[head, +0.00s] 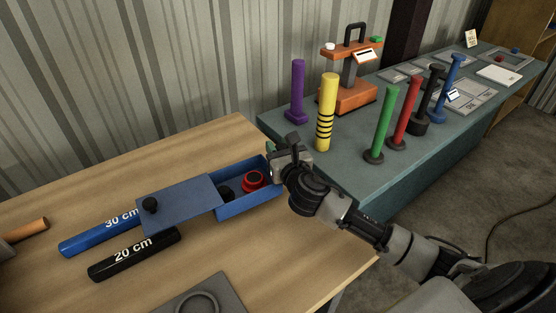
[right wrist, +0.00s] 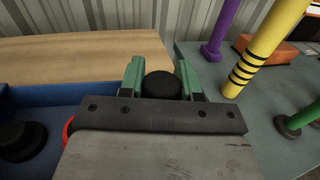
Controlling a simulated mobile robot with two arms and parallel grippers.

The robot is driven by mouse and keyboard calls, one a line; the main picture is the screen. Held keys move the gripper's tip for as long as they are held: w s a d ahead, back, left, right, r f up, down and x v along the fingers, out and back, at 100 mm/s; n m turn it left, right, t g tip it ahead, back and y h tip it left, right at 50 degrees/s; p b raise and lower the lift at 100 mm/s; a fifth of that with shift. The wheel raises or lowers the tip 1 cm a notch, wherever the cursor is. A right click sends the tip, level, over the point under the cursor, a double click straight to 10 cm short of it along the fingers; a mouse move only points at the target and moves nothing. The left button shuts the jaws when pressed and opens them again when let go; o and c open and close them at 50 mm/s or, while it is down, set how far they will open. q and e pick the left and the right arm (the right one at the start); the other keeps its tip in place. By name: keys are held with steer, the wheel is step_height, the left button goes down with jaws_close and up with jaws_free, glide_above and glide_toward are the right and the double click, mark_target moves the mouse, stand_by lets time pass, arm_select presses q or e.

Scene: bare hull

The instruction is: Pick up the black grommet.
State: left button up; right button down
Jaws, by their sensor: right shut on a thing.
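My right gripper (head: 280,150) is above the far right end of the open blue box (head: 250,208). In the right wrist view its green fingers (right wrist: 162,82) are shut on a round black piece, which looks like a black grommet (right wrist: 162,86). The fingers hide its sides. Another black piece (head: 226,192) lies in the box beside a red grommet (head: 253,180). That black piece also shows in the right wrist view (right wrist: 20,140), with a wide flange. My left gripper is not in view.
The blue lid (head: 180,197) with a black knob covers the box's left part. A blue 30 cm tube (head: 95,234) and a black 20 cm tube (head: 134,254) lie left. Coloured posts, including a yellow one (head: 326,112), stand on the grey-green table (head: 345,175) at right.

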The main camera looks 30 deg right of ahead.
steer(key=shift+f+b, duration=0.4)
steer(key=shift+f, duration=1.55)
steer(key=shift+f, duration=0.2)
steer(key=c, duration=0.8)
jaws_free()
